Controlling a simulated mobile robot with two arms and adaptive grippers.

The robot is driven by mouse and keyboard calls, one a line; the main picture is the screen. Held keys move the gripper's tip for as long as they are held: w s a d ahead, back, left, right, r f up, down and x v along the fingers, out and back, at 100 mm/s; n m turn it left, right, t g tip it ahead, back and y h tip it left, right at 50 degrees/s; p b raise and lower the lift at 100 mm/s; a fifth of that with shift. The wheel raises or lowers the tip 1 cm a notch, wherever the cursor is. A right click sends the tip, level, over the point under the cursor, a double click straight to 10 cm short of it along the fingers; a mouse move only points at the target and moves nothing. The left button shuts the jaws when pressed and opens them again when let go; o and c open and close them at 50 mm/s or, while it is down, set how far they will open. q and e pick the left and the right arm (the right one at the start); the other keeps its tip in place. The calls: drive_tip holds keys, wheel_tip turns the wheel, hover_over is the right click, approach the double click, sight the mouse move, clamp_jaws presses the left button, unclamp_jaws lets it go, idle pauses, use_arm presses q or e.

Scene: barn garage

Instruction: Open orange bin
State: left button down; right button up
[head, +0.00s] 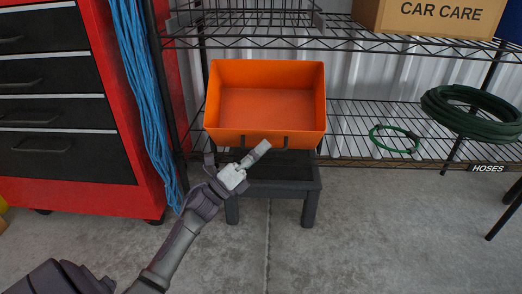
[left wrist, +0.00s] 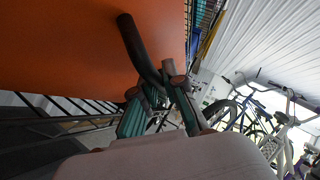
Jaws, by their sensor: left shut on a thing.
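The orange bin (head: 265,100) sits on a low dark stool (head: 265,188) in the middle of the head view. Its inside shows from above, and it looks empty. A dark bar handle (head: 284,141) runs along its front. My left gripper (head: 256,154) reaches up from the lower left to that front. In the left wrist view its green fingers (left wrist: 160,108) are shut around the dark handle (left wrist: 140,50), close to the bin's orange wall (left wrist: 75,45). The handle's far end is hidden by the fingers. My right gripper is not in view.
A red tool chest (head: 160,150) with black drawers and hanging blue rope (head: 143,85) stand at the left. A wire shelf (head: 350,120) behind holds a car care box (head: 430,16) and a green hose (head: 470,108). The concrete floor in front is clear.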

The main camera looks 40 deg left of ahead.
use_arm(q)
drive_tip(key=c, duration=1.2)
unclamp_jaws()
drive_tip(key=v, duration=1.2)
